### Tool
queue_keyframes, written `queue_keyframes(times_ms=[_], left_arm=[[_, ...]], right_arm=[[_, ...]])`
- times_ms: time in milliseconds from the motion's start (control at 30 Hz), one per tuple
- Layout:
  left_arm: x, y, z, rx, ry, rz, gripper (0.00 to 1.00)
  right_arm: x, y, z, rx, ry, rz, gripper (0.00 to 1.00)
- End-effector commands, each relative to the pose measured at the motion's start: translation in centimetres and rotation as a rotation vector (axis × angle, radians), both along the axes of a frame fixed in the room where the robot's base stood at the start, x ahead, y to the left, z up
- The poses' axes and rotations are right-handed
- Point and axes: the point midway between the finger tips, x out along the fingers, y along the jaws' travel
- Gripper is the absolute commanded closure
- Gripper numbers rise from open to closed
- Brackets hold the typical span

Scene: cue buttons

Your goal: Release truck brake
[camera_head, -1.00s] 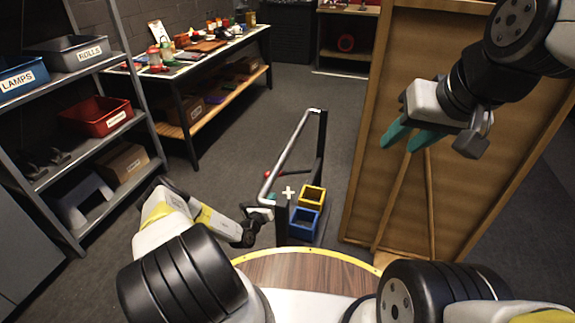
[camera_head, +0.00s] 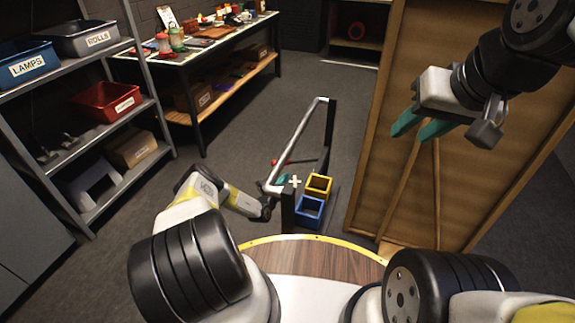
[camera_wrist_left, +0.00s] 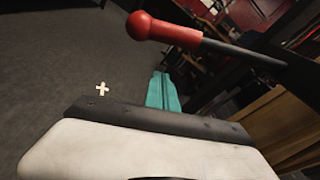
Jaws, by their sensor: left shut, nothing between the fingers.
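The truck is a low cart with a grey rail handle (camera_head: 297,143) on dark posts, standing ahead of my base. Its brake lever has a red knob (camera_wrist_left: 150,27) on a dark rod, at the top of the left wrist view; a little red of the lever (camera_head: 276,162) shows left of the handle in the head view. My right gripper (camera_head: 421,126) is raised at the right, open and empty.
A yellow bin (camera_head: 318,187) and a blue bin (camera_head: 310,210) sit on the truck. A wooden panel (camera_head: 385,170) stands close on the right. Shelves with a red bin (camera_head: 105,101) and a workbench (camera_head: 205,47) stand left. Grey floor (camera_head: 240,130) is clear behind the truck.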

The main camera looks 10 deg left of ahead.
Motion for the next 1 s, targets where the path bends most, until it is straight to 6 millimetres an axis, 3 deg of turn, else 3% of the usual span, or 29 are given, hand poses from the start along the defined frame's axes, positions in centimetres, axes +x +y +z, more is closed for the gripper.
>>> queue_keyframes(times_ms=[200, 600, 1000], left_arm=[[2.3, -0.7, -0.3, 0.002, -0.001, -0.001, 1.0], [1.7, 1.0, 3.0, -0.001, 0.001, 0.001, 1.0], [1.6, 1.1, 3.3, -0.001, 0.001, 0.0, 1.0]], right_arm=[[0.0, 0.0, 0.0, 0.0, 0.0, 0.0, 0.64], [0.0, 0.0, 0.0, 0.0, 0.0, 0.0, 0.64], [0.0, 0.0, 0.0, 0.0, 0.0, 0.0, 0.64]])
